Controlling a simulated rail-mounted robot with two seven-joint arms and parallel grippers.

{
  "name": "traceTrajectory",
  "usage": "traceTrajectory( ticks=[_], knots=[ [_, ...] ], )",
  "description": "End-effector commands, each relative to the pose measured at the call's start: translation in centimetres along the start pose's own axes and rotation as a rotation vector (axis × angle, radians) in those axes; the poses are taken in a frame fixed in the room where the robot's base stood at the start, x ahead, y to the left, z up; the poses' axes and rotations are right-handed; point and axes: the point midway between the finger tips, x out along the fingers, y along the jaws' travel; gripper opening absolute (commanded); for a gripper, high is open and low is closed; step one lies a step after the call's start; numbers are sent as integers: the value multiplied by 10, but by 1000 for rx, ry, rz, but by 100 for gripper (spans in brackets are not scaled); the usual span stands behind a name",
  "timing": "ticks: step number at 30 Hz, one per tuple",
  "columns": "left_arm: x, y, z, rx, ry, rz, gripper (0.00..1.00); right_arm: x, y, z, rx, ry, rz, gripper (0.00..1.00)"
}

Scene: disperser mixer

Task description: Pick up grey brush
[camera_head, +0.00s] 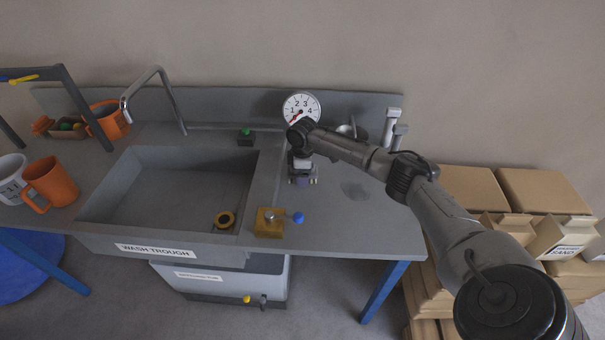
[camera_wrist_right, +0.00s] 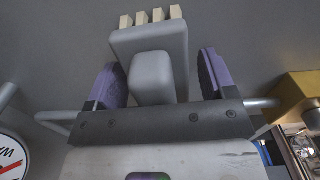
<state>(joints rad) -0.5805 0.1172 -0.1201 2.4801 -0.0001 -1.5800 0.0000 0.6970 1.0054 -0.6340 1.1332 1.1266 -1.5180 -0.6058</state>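The grey brush (camera_wrist_right: 150,48) shows in the right wrist view, with a blocky grey body, a rounded grey part toward my gripper and several pale bristle tufts at its far end. My right gripper (camera_wrist_right: 160,82) has its two purple fingers apart, one on each side of the rounded part, with gaps visible on both sides. In the head view my right gripper (camera_head: 303,180) is low over the worktop, right of the sink. My own wrist mostly hides the brush there. My left gripper is not in view.
The wash trough (camera_head: 262,190) lies left of the gripper. A round dial (camera_head: 301,108) and grey upright items (camera_head: 391,125) are behind. Orange mugs (camera_head: 50,184) stand far left; cardboard boxes (camera_head: 470,188) are right.

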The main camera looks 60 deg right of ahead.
Motion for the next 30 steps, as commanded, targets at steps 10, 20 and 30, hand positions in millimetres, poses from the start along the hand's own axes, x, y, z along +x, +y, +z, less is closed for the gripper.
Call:
traceTrajectory(
  ticks=[10,20,30],
  knots=[
    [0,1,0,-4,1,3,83,0,0,0,0,0,0,44],
    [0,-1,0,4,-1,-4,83,0,0,0,0,1,0,27],
    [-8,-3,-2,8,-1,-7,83,-20,0,0,0,1,1,27]
  ],
)
